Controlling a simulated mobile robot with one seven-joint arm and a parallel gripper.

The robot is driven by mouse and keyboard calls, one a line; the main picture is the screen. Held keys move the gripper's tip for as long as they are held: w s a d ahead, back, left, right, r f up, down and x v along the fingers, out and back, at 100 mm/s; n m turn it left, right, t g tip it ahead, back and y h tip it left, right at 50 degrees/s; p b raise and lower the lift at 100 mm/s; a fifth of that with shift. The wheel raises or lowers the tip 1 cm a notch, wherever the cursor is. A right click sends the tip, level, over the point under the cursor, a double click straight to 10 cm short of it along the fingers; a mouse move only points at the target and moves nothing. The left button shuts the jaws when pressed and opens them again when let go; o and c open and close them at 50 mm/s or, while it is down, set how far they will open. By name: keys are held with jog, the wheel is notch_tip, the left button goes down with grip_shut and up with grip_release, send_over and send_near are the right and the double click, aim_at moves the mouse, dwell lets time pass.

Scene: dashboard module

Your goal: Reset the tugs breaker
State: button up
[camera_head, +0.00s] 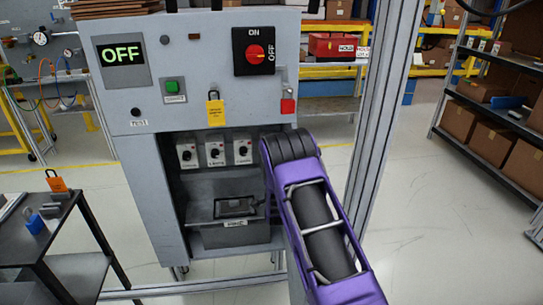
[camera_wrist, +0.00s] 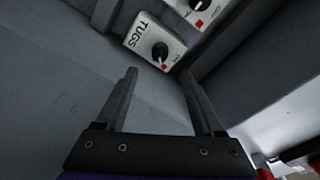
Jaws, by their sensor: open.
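The tugs breaker (camera_wrist: 143,36) is a white box labelled TUGS with a round black knob (camera_wrist: 160,51) and a small red mark at one corner. It sits at the top of the wrist view, turned at an angle. My gripper (camera_wrist: 159,75) is open and empty, its two fingers pointing toward the breaker and apart from it. In the head view, three white breakers, at left (camera_head: 187,155), middle (camera_head: 214,153) and right (camera_head: 242,150), stand in a row inside the cabinet. Their labels are too small to read there. My purple arm hides the gripper in that view.
The grey cabinet (camera_head: 130,95) carries a green OFF display (camera_head: 122,53), a red rotary switch (camera_head: 255,52) and a yellow tag with a padlock (camera_head: 215,112). A tray (camera_head: 235,207) lies below the breakers. A metal post (camera_head: 375,120) stands to the right. A dark cart (camera_head: 45,240) stands left.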

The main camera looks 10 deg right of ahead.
jog(key=w+b, duration=0.1)
jog(key=w, duration=0.8)
jog(key=shift+d, duration=0.45)
grip_shut()
